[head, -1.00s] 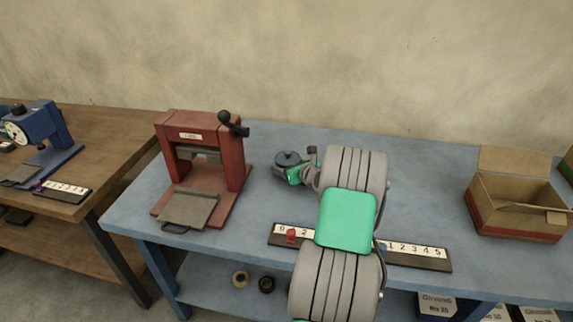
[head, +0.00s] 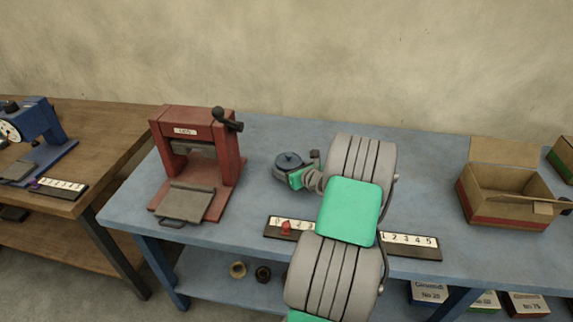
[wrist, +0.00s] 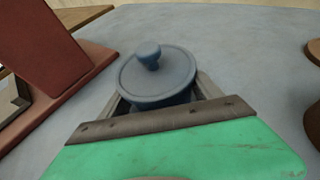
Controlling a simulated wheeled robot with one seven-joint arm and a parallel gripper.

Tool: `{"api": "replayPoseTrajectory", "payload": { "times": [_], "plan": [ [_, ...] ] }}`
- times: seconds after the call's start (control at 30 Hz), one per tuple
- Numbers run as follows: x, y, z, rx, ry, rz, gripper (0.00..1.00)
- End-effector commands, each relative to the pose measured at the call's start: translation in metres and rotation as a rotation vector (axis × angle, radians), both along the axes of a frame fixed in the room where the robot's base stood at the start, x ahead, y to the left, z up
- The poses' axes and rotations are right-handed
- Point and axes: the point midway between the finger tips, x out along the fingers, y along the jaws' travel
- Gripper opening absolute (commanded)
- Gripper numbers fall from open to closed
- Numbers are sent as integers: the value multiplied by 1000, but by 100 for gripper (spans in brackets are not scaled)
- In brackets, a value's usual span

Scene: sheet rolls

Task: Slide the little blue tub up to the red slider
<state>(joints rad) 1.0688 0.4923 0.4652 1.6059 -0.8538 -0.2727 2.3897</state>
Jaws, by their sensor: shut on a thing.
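The little blue tub (head: 291,161), a round lidded pot with a knob, stands on the blue table behind the scale strip. It also shows in the wrist view (wrist: 158,75), between the fingers. My gripper (head: 293,174) is shut on the tub, low over the table; its fingers are partly hidden by the tub and the green housing. The red slider (head: 286,227) sits near the low-number end of the white-numbered scale strip (head: 410,242), in front of the tub and slightly left. My arm hides the middle of the strip.
A red press (head: 228,165) with a grey plate stands left of the tub. An open cardboard box (head: 505,222) is at the right. Bare tabletop lies between the press, tub and strip. A brown table with a blue machine (head: 45,125) is at the far left.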

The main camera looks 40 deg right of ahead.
Motion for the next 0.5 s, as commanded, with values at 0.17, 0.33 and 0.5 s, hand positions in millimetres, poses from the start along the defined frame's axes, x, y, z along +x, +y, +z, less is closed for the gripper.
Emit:
{"api": "replayPoseTrajectory", "payload": {
  "times": [0.17,0.33,0.5],
  "plan": [
    [-10,3,0,2,2,-2,34],
    [-20,6,0,2,2,-2,34],
    [-29,9,0,1,2,-1,34]
  ]
}}
